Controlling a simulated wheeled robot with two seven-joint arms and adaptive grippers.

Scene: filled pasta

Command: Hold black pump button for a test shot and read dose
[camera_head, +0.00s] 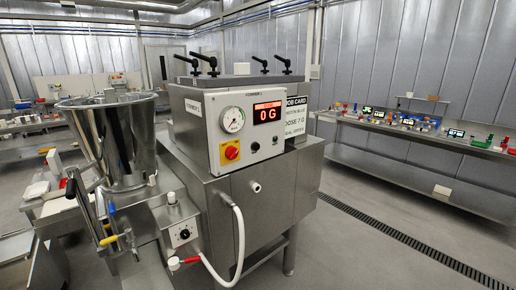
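The steel filling machine (195,140) stands in the middle of the view. On its front panel, a small round black button (255,146) sits below the display, with nothing touching it. The red-lit display (267,113) reads "0 G". A round pressure gauge (232,120) is to the display's left, above a red and yellow rotary switch (231,152). A white hose (240,235) runs down from the machine and curves to a red-ended nozzle (175,263) at lower left. Neither of my grippers is in view.
A steel hopper (120,140) with lever handles stands left of the machine, above a small dial box (183,234). A job card (296,115) behind the panel is partly hidden; a dose line with a 7 shows. A long bench (420,165) holds small items at right. Floor between is clear.

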